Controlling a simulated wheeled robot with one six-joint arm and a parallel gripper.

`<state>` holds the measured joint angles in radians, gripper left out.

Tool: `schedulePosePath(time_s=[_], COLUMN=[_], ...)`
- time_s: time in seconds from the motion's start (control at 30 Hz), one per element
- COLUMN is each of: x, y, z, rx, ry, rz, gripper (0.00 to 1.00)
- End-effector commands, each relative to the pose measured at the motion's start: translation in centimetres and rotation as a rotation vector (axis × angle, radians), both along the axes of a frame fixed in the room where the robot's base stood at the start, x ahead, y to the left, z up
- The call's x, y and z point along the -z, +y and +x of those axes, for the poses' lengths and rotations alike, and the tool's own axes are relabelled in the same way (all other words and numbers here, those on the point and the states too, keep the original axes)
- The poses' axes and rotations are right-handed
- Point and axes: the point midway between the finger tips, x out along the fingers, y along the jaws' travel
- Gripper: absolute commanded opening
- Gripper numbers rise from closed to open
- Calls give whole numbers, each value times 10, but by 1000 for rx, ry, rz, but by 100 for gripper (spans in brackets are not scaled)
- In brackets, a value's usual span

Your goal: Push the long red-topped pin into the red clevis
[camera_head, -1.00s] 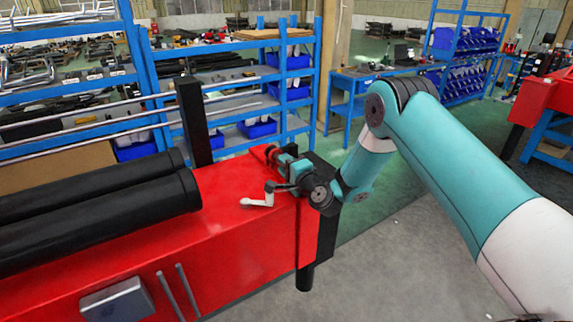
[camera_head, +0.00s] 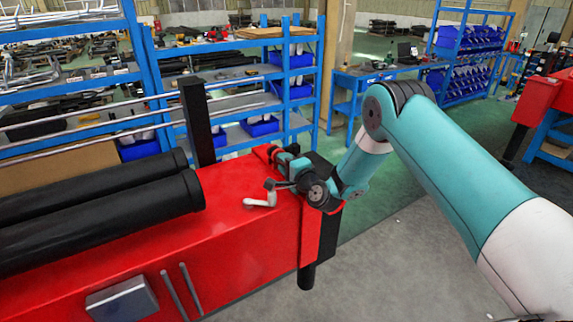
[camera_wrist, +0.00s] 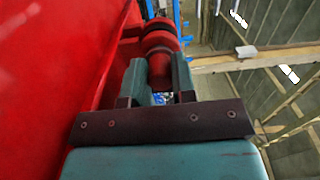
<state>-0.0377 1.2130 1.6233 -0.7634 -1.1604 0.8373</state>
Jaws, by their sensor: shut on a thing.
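The red top of the pin (camera_wrist: 160,65) is a round, stepped red piece between my gripper's teal fingertips in the wrist view. My gripper (camera_wrist: 160,76) is shut on it. A red part (camera_wrist: 129,32), probably the clevis, shows just beyond and to the left, against the red stand wall. I cannot tell how far the pin sits in it; the shank is hidden. In the head view my gripper (camera_head: 283,158) is low over the right end of the red stand, with a small red part (camera_head: 265,151) at its tip.
The red stand (camera_head: 235,245) carries black rollers (camera_head: 95,215) and a black post (camera_head: 196,122). A pale crank handle (camera_head: 262,199) lies close to my wrist. Blue shelves (camera_head: 322,75) with bins stand behind. The floor right of the stand is clear.

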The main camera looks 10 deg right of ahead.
Motion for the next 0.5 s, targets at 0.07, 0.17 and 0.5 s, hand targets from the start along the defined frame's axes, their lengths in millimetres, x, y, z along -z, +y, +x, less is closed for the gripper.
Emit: schedulePosePath(time_s=[0.07, 0.17, 0.5], x=[-1, -1, -1], y=[1, 2, 2], z=[2, 4, 8], rx=[-1, -1, 1], ry=[-3, -3, -2], rz=[2, 0, 2], gripper=[0, 0, 52])
